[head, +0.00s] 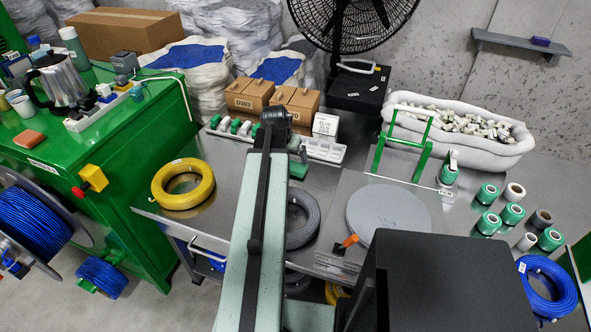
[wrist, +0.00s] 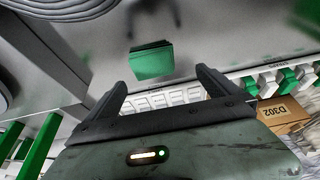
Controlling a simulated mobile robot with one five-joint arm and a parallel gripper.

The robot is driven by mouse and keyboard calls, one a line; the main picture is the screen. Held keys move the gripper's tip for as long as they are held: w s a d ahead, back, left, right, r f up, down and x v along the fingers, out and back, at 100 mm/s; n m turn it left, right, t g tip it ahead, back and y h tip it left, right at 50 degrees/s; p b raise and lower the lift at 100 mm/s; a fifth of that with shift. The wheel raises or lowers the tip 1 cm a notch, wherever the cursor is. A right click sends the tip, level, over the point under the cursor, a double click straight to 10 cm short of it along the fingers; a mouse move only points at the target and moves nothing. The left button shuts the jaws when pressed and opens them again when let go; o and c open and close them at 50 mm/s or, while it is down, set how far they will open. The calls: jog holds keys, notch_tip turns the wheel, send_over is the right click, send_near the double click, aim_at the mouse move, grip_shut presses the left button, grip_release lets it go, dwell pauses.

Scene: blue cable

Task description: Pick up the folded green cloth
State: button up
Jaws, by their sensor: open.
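The folded green cloth (wrist: 151,61) lies flat on the grey metal table in the wrist view, as a small neat block with layered edges. My gripper (wrist: 162,87) is open in the wrist view, with its two dark fingers apart. The cloth shows beyond and between the fingertips, and nothing is held. In the head view my arm reaches out over the table, and its end hides part of the cloth's area.
A white compartment tray (head: 324,150) and cardboard boxes (head: 250,95) stand behind. A yellow cable coil (head: 183,184) lies left, a grey coil (head: 303,220) nearer. A round grey plate (head: 388,212) and green frame (head: 405,145) stand right, with several spools (head: 513,213) beyond.

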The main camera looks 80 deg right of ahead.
aim_at(295, 166)
jog(key=shift+s+d+f, duration=0.1)
jog(key=shift+s+d, duration=0.1)
jog(key=shift+s, duration=0.65)
jog(key=b+x, duration=0.7)
jog(key=x, duration=0.1)
jog(key=shift+w+a+f+b, duration=0.15)
jog(key=shift+a+b, duration=0.15)
jog(key=shift+b, duration=0.1)
jog(key=c, duration=1.3)
notch_tip(295, 166, up, 10)
jog(key=p, duration=1)
jog(key=shift+r, duration=0.25)
